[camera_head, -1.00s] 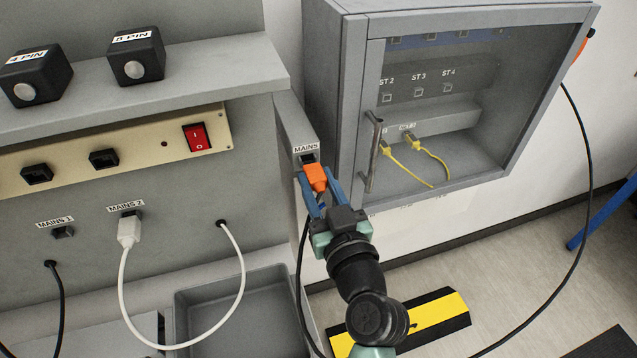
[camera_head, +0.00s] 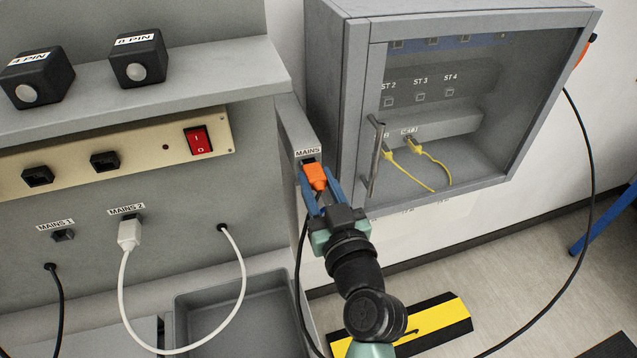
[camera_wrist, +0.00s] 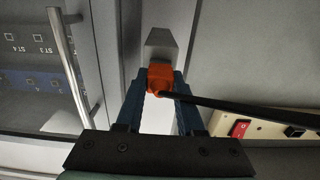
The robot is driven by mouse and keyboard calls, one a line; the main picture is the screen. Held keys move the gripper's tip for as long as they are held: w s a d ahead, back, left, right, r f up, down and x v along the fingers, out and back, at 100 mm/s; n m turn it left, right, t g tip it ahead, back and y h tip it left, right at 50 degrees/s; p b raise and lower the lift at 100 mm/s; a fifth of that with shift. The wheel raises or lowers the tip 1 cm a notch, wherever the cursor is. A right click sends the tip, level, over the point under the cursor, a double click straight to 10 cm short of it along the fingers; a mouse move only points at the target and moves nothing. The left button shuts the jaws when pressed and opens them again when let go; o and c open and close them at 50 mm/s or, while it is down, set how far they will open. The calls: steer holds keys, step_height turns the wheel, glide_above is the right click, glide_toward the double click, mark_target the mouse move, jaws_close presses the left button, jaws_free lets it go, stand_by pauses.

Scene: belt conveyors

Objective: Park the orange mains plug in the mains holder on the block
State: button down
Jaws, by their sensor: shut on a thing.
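The orange mains plug (camera_head: 315,177) is between the blue fingers of my gripper (camera_head: 321,187), which is shut on it. It is right at the dark MAINS holder opening (camera_head: 308,160) on the grey block (camera_head: 299,136), just under the MAINS label. I cannot tell how far it is inside. In the wrist view the plug (camera_wrist: 160,78) sits between the fingertips (camera_wrist: 161,82), in front of a grey block face (camera_wrist: 161,43). Its black cable runs off to the right there. The holder opening is hidden in that view.
A grey cabinet (camera_head: 338,110) with a glass door and upright handle (camera_head: 375,157) stands close right of the block. A white plug (camera_head: 129,231) sits in MAINS 2 at left. A grey bin (camera_head: 215,292) is below. A black cable (camera_head: 592,180) loops at right.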

steer(key=shift+c, duration=2.2)
jaws_free()
